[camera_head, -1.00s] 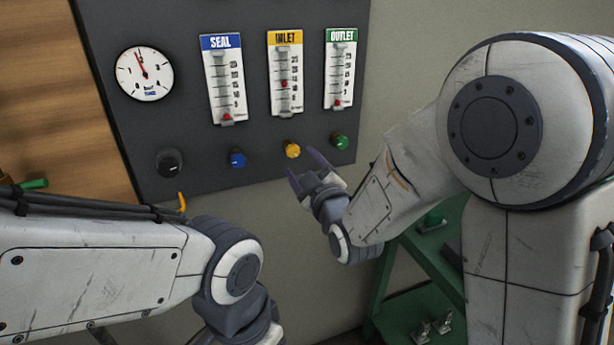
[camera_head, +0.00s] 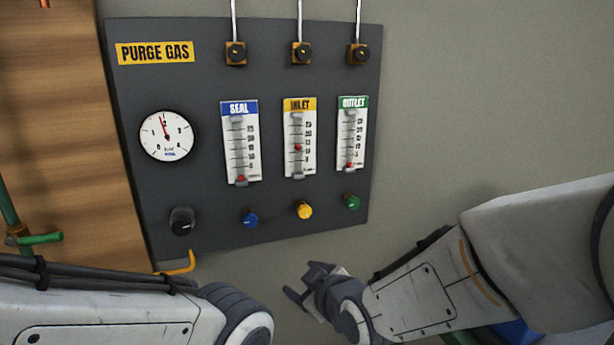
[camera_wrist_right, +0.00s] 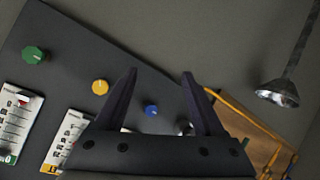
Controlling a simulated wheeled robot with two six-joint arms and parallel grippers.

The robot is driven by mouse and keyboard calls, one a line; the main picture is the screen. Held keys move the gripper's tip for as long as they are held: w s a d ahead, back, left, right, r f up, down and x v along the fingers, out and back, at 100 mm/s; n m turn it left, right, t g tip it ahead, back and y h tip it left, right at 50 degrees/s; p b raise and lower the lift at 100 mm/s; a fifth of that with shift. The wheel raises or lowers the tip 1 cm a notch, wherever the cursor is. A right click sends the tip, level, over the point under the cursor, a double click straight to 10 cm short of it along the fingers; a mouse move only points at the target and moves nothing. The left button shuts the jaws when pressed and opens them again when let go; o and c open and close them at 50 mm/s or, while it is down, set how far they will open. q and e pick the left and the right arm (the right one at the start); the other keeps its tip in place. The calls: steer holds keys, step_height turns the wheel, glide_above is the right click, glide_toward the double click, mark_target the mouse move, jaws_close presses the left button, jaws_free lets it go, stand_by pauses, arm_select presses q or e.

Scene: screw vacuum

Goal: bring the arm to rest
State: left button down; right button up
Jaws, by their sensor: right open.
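My right gripper (camera_head: 308,284) is open and empty, below the dark purge gas panel (camera_head: 210,85) and under the yellow knob (camera_head: 304,209). Its arm comes in from the right. In the right wrist view the two fingers (camera_wrist_right: 160,95) stand apart with nothing between them. The panel's yellow knob (camera_wrist_right: 100,87) and blue knob (camera_wrist_right: 151,111) show beyond them, clear of the fingers. My left arm comes in at the lower left of the head view; its gripper is out of view.
The panel also holds a green knob (camera_head: 352,202), a blue knob (camera_head: 250,218), a black knob (camera_head: 182,221), a round gauge (camera_head: 166,136) and three flow meters. A yellow hooked pipe (camera_head: 180,264) sticks out at its lower left corner. Bare wall lies right of it.

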steer(key=s+d+f+m+g+h+p, duration=0.1)
steer(key=s+g, duration=0.4)
steer(key=s, duration=0.7)
steer(key=s+d+f+m+g+h+p, duration=0.1)
steer(key=s+g, duration=0.5)
steer(key=s, duration=0.6)
steer(key=d+f+m+h, duration=0.1)
steer(key=d+h, duration=0.1)
steer(key=d, duration=0.1)
steer(key=shift+s+f, duration=0.15)
steer(key=shift+s, duration=0.1)
